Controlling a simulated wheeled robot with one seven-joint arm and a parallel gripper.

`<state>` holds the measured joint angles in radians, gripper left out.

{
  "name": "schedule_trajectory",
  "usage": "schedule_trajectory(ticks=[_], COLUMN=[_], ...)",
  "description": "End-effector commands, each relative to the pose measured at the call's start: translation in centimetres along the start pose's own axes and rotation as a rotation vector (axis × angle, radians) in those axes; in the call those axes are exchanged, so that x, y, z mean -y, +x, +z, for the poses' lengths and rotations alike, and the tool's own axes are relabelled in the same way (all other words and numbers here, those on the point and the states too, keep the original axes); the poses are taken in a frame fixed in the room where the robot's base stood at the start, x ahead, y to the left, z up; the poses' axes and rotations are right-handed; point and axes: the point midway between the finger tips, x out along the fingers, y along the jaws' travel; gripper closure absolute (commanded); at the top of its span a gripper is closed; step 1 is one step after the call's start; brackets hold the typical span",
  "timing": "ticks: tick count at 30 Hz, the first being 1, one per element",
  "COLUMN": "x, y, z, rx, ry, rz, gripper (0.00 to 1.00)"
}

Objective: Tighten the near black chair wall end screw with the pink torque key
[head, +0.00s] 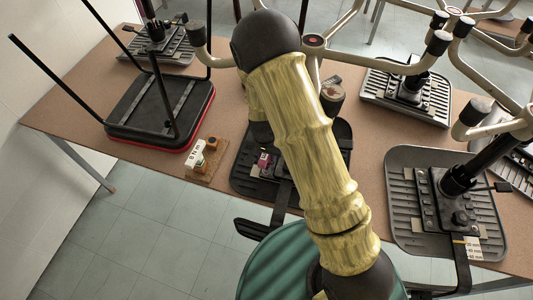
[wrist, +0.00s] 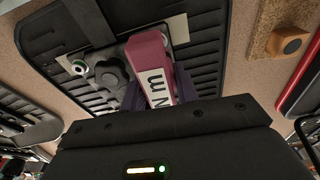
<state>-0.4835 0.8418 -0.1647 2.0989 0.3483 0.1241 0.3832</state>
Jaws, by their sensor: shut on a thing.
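A screw with a pale green ring (wrist: 80,67) shows at the plate's other side, beside a black knob (wrist: 112,74). In the head view the pink key (head: 263,160) shows left of my arm, over the black chair seat (head: 243,180); my arm hides much of the chair.
Grey upturned chairs (head: 395,225) occupy the right. Tan legs rise around my arm. The table's (head: 70,120) front left is bare.

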Motion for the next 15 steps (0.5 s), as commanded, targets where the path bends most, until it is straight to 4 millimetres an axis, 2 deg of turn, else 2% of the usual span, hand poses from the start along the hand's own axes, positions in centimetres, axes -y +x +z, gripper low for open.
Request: schedule_trajectory(ticks=[15], x=[0.02], y=[0.26], z=[0.01], rx=[0.000], ry=[0.000], rz=[0.000], gripper=[1.00])
